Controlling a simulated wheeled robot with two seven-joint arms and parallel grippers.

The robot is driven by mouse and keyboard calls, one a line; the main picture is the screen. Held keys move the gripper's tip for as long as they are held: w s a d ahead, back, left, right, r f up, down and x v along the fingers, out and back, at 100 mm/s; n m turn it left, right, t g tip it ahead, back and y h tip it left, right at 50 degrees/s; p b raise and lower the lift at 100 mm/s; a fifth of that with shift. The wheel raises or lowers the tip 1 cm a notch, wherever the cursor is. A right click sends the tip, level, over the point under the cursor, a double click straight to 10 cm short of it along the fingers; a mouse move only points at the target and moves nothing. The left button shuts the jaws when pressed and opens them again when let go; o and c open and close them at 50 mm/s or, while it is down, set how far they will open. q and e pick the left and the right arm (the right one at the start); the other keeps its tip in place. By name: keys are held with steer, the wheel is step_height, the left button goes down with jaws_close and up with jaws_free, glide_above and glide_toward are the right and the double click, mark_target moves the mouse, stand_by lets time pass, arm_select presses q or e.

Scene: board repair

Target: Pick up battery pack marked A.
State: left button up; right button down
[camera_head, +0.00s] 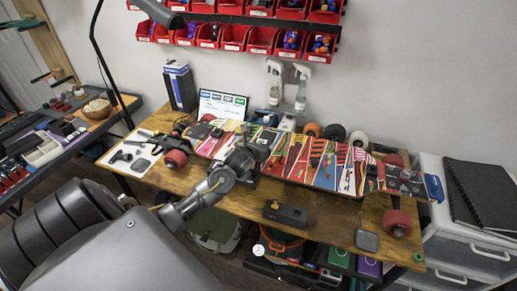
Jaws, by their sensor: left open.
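No letter A can be read on anything in view, so I cannot tell which thing is battery pack A. A green-topped box (339,258) and a purple-topped box (369,267) sit low, below the table's front edge at the lower right. A small black box (285,213) lies on the table in front of the skateboard. My left gripper (257,153) is open over the middle of the skateboard, apart from these boxes and behind the black one. Its fingers are small and dark against the board. My right gripper is not in view.
A colourful skateboard (325,165) with red wheels spans the wooden table (335,215). A grey rounded device (367,240) lies near the front edge. Spray bottles (275,85) stand behind. White drawers (460,245) flank the right. Bare table lies right of the black box.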

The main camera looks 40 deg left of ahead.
arm_select(q)
steer(key=c, duration=1.4)
steer(key=shift+o, duration=0.2)
steer(key=shift+r, duration=0.1)
steer(key=shift+r+b, duration=0.3)
steer(key=shift+r, duration=0.15)
steer(key=r, duration=0.3)
steer(key=shift+s+b, duration=0.3)
steer(key=shift+b, duration=0.1)
steer(key=s+d+r, duration=0.1)
steer(key=s+r, duration=0.8)
steer(key=s, duration=0.4)
steer(key=shift+s+d, duration=0.15)
steer(key=shift+d, duration=0.1)
